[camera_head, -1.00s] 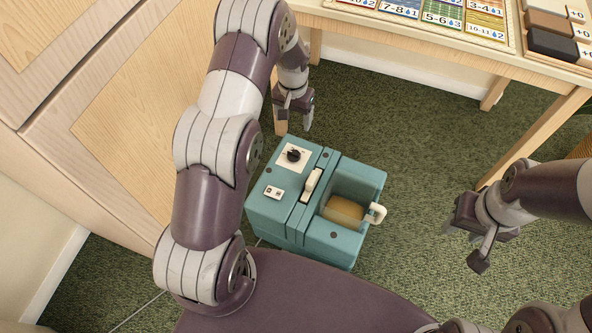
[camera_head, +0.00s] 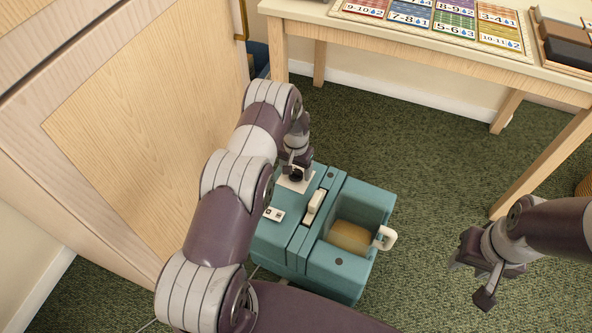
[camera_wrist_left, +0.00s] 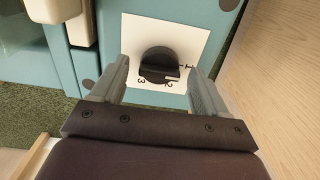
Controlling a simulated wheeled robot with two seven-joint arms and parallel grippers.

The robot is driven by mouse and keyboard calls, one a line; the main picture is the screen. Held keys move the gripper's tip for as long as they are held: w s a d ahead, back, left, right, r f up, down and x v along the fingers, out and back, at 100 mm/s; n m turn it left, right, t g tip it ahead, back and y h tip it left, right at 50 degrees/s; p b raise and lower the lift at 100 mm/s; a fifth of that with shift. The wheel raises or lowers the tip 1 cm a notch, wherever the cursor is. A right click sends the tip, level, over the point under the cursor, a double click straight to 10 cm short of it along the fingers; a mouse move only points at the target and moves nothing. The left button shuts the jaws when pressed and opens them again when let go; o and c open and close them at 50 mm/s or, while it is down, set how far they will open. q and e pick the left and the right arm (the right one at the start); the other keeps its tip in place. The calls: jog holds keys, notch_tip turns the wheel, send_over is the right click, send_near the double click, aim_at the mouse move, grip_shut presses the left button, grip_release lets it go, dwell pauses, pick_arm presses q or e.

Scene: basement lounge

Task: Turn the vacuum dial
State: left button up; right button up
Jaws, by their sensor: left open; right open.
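The vacuum (camera_head: 275,246) is a teal box on the green carpet in front of me. In the head view the dial (camera_head: 295,173) is partly covered by my left gripper (camera_head: 296,166). My left gripper is open, and in the wrist view its two fingers (camera_wrist_left: 158,85) stand on either side of the dial, apart from it. My right gripper (camera_head: 468,282) is open and empty, to the right of the vacuum.
A wooden cabinet door (camera_head: 140,130) stands close on the left. A wooden table (camera_head: 400,40) with coloured number cards (camera_head: 433,22) is at the back right. The vacuum has a white handle (camera_head: 385,238). The carpet (camera_head: 430,170) right of the vacuum is clear.

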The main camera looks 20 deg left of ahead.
pick_arm(q)
jog(key=c, duration=1.1)
jog(key=shift+o, duration=0.2)
jog(key=shift+m, duration=0.3)
jog(key=m, duration=1.1)
